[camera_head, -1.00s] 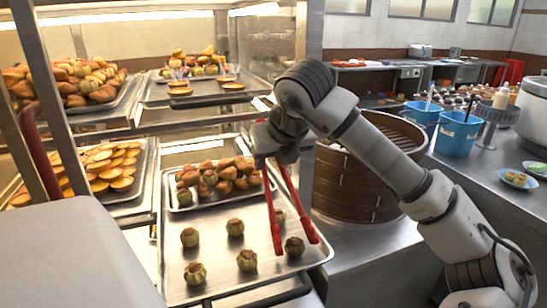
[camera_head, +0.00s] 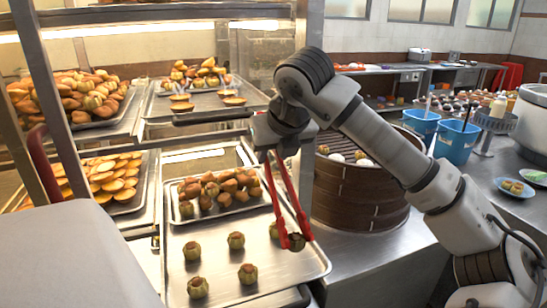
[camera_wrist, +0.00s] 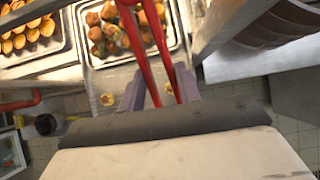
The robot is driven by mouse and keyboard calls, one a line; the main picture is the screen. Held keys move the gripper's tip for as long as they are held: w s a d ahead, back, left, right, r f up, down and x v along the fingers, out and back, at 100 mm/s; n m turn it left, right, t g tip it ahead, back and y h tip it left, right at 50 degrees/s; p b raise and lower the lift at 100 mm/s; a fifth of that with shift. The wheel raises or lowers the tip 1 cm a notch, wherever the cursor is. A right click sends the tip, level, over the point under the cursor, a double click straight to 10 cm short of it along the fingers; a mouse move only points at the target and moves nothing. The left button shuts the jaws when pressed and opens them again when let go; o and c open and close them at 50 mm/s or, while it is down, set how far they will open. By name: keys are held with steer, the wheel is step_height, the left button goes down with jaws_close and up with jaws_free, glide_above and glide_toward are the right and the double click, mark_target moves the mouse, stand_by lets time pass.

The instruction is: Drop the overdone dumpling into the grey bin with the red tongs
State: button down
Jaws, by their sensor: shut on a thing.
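My gripper (camera_head: 282,138) is shut on the red tongs (camera_head: 274,195), which hang down from it; the tongs also show in the wrist view (camera_wrist: 143,52). The tong tips close around the dark, overdone dumpling (camera_head: 297,242). It appears slightly above the right side of the large metal tray (camera_head: 222,262). Several paler green-brown dumplings (camera_head: 236,240) stand on that tray, to the left of the tongs. The dark dumpling cannot be made out in the wrist view. I see no grey bin in either view.
A smaller tray (camera_head: 178,216) of browned pastries lies at the back of the large tray. A bamboo steamer (camera_head: 355,195) stands close to the right of the tongs. Metal shelf posts (camera_head: 40,100) and loaded racks stand left. Blue buckets (camera_head: 455,140) are farther right.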

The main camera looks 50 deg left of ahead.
step_height(320, 180, up, 7)
steer(key=p, duration=0.4)
